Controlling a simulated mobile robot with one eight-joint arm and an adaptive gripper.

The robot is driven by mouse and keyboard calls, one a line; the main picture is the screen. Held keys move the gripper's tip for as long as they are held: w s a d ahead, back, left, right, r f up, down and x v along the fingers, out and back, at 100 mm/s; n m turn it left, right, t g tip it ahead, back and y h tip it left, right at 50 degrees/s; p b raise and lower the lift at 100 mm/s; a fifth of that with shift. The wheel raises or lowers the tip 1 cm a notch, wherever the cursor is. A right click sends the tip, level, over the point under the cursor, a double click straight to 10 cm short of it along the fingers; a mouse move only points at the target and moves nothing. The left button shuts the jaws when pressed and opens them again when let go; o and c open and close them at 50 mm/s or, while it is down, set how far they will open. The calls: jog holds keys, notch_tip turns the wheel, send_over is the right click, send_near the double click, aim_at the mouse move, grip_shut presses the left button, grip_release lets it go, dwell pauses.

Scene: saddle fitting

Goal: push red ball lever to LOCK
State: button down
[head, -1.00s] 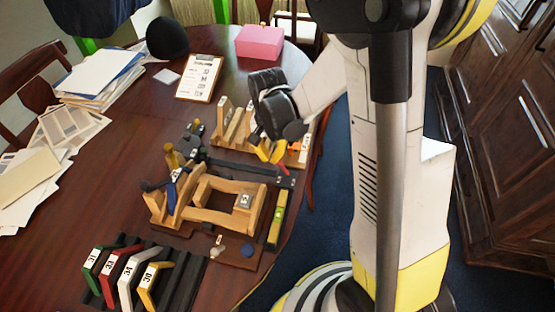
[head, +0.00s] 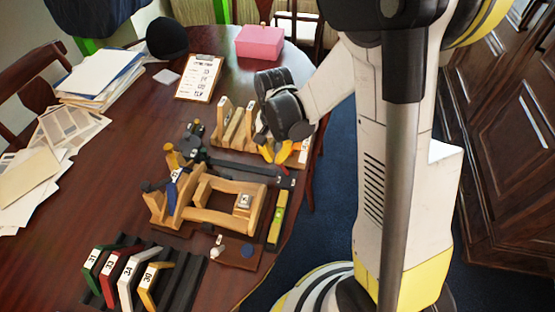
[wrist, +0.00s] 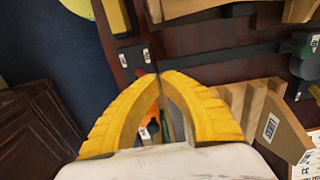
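My gripper (head: 275,159) has yellow fingers and is low over the right side of the table, beyond the dark bar of the wooden fixture (head: 228,213). In the wrist view the fingertips of my gripper (wrist: 160,74) come together, with nothing visible held between them. Two small white labels (wrist: 122,60) are on dark parts just past the fingertips. Their writing is too small to read.
A wooden slotted stand (head: 236,125) is left of my gripper. A yellow-green level (head: 278,220) lies along the table's right side. A rack with several numbered coloured frames (head: 128,283) stands in front. A clipboard (head: 198,78) and pink box (head: 259,42) are behind.

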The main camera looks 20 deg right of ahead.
jog(key=shift+s+d, duration=0.7)
jog(key=shift+d, duration=0.25)
jog(key=shift+s+d, duration=0.7)
jog(key=shift+d, duration=0.3)
jog(key=shift+s+d, duration=0.7)
jog(key=shift+d, duration=0.25)
jog(key=shift+w+a+b, duration=0.1)
jog(key=shift+a+b, duration=0.05)
jog(key=shift+b, duration=0.15)
jog(key=shift+w+a+r, duration=0.1)
jog(key=shift+w+a, duration=0.15)
jog(key=shift+a, duration=0.1)
notch_tip(320, 180, up, 7)
jog(key=p, duration=0.5)
